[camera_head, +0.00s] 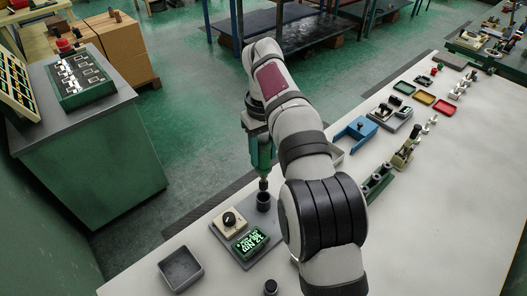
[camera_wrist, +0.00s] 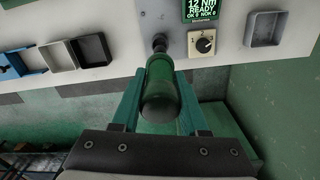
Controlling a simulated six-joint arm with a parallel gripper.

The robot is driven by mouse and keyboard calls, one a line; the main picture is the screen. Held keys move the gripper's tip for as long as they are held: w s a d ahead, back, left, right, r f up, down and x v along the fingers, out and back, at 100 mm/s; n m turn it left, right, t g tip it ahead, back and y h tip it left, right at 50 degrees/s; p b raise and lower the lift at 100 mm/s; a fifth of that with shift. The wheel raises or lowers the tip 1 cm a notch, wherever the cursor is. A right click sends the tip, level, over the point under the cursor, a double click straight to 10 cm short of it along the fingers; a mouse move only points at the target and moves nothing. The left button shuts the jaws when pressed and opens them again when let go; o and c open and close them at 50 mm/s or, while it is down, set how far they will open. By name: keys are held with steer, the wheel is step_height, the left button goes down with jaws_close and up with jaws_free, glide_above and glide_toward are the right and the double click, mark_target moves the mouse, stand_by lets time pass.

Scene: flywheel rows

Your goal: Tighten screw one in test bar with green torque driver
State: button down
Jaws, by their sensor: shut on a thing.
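My gripper (camera_head: 259,135) is shut on the green torque driver (camera_head: 262,158), which hangs upright with its shaft pointing down. The driver's dark tip is at or just above a dark round holder (camera_head: 263,201) on a grey plate; I cannot tell whether it is inside. In the wrist view the teal fingers (camera_wrist: 160,84) clasp the green driver handle (camera_wrist: 160,92) from both sides. A long green bar-like fixture (camera_head: 377,184), perhaps the test bar, lies right of my arm, partly hidden by it. I cannot make out screw one.
On the plate stand a knob box (camera_head: 229,220) and a lit display (camera_head: 250,242), reading 12 Nm READY, OK 0, NOK 0 in the wrist view. An empty grey tray (camera_head: 181,270) is at left. A blue holder (camera_head: 355,133) and coloured trays (camera_head: 424,98) stand farther along the white table.

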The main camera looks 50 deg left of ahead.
steer(key=w+d, duration=0.3)
steer(key=d, duration=0.6)
steer(key=w+d+r, duration=0.1)
steer(key=w+d, duration=0.3)
steer(key=d, duration=0.5)
steer(key=shift+w+d, duration=0.25)
steer(key=shift+d, duration=0.1)
step_height(320, 180, down, 6)
steer(key=shift+f, duration=1.6)
stand_by(1.0)
steer(key=shift+r, duration=0.15)
stand_by(2.8)
